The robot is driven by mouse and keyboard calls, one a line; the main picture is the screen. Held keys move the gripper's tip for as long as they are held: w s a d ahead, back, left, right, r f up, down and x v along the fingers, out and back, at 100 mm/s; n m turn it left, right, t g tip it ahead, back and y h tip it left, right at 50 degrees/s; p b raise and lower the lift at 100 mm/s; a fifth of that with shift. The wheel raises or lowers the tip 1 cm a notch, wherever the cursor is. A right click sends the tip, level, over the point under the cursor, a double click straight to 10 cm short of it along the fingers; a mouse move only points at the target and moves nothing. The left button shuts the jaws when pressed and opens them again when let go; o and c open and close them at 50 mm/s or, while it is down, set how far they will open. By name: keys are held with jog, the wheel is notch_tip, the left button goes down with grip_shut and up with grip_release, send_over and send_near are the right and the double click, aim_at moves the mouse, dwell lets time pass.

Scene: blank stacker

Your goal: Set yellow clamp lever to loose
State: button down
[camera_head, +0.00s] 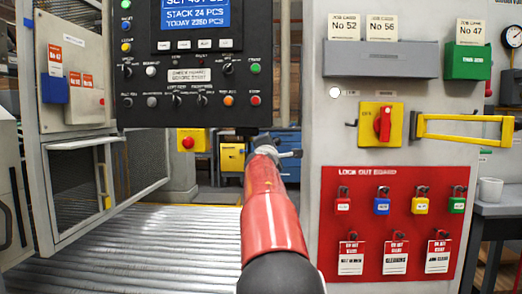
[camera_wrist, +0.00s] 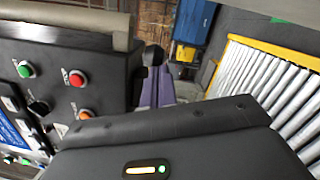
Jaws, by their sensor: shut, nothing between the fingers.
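I cannot pick out a yellow clamp lever for certain in either view. The black control panel (camera_head: 190,115) hangs at the upper middle of the head view, and my red arm reaches up to just below its lower right corner. My gripper (camera_wrist: 152,72) shows in the wrist view as grey-purple fingers, shut and empty. In the head view my gripper is mostly hidden behind my arm.
The panel (camera_wrist: 70,70) lies close left of my fingers in the wrist view, with red, green and orange buttons. A roller conveyor (camera_head: 150,240) lies low left. A red lockout board (camera_head: 395,225), yellow rotary switch (camera_head: 370,125) and yellow bracket (camera_head: 460,136) are on the right wall.

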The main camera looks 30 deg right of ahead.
jog(key=shift+w+d, duration=0.1)
jog(key=shift+d, duration=1.05)
